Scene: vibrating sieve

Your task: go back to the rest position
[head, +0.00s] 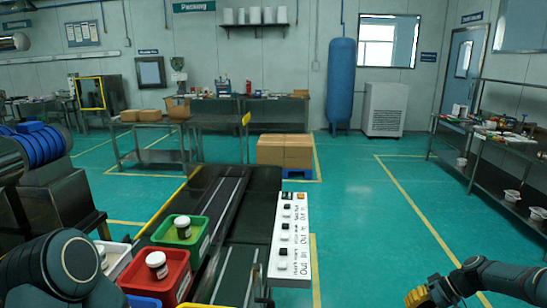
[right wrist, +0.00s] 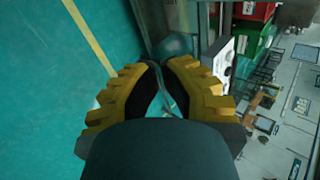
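My right gripper (head: 418,297) is low at the bottom right of the head view, over open floor and apart from any object. In the right wrist view its yellow, ribbed fingers (right wrist: 163,68) come together at the tips, with only a thin gap between the dark pads and nothing held. My left arm (head: 60,268) shows at the bottom left of the head view, but its gripper is outside the picture.
A green bin (head: 199,246) and a red bin (head: 180,282), each with a white jar, sit beside the conveyor (head: 215,205). A white control panel (head: 290,242) stands to their right. Steel shelving (head: 500,150) lines the right wall. Green floor (head: 375,225) between is clear.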

